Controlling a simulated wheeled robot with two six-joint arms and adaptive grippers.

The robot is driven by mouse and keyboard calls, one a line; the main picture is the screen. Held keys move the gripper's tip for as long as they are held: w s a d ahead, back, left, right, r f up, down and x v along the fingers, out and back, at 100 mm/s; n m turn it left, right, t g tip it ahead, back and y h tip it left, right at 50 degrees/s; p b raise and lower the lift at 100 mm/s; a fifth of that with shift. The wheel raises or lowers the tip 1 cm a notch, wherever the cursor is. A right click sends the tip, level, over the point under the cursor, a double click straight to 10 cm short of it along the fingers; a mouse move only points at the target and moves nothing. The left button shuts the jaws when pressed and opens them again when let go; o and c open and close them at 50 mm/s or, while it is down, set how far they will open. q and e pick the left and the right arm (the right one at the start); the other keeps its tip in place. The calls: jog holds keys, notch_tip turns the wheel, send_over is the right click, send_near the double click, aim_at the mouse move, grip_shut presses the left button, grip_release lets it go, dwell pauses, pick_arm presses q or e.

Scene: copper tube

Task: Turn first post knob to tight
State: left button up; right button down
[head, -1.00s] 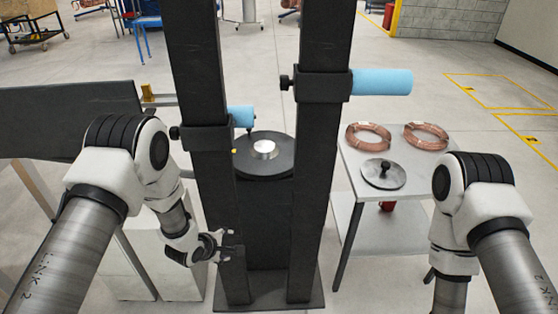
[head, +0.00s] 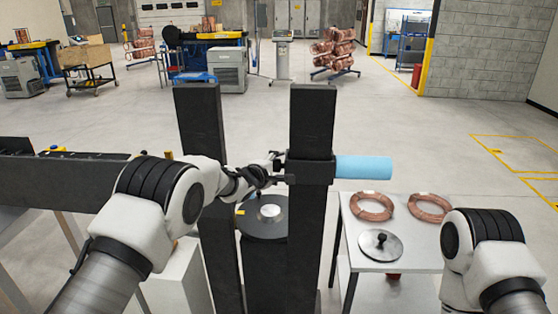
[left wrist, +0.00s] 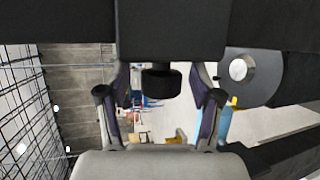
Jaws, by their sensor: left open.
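Two black upright posts stand before me, the left post (head: 201,108) and the right post (head: 311,120). The right post carries a black collar (head: 312,171) with a light blue roller (head: 363,168) on its right. My left gripper (head: 279,168) is at the left side of this collar, where its knob is. In the left wrist view the dark knob (left wrist: 162,80) lies between the fingers of my open left gripper (left wrist: 160,92), with gaps on both sides. The left post's collar is hidden behind my left arm. My right gripper is out of view.
A round black plate with a silver hub (head: 270,211) sits low between the posts. A small table (head: 420,258) at the right holds two copper coils (head: 372,206) and a grey disc (head: 380,245). A dark panel (head: 60,180) stands at the left.

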pick_arm(q)
jog(key=shift+w, duration=0.35)
jog(key=shift+w+a+f, duration=0.15)
jog(key=shift+a+f, duration=0.05)
jog(key=shift+f, duration=0.05)
jog(key=shift+d, duration=0.15)
jog(key=c, duration=1.2)
jog(key=shift+o, duration=0.2)
jog(key=shift+f+b, duration=0.1)
jog(key=shift+b, duration=0.35)
jog(key=m+t+h+b, duration=0.1)
jog(key=t+b, duration=0.1)
jog(key=b, duration=0.5)
jog(key=m+t+h+b, duration=0.1)
jog(key=t+b, duration=0.2)
jog(key=b, duration=0.5)
jog(key=shift+m+t+h+b, duration=0.3)
jog(key=shift+t+h+b, duration=0.1)
jog(key=shift+b, duration=0.15)
jog(key=shift+r, duration=0.35)
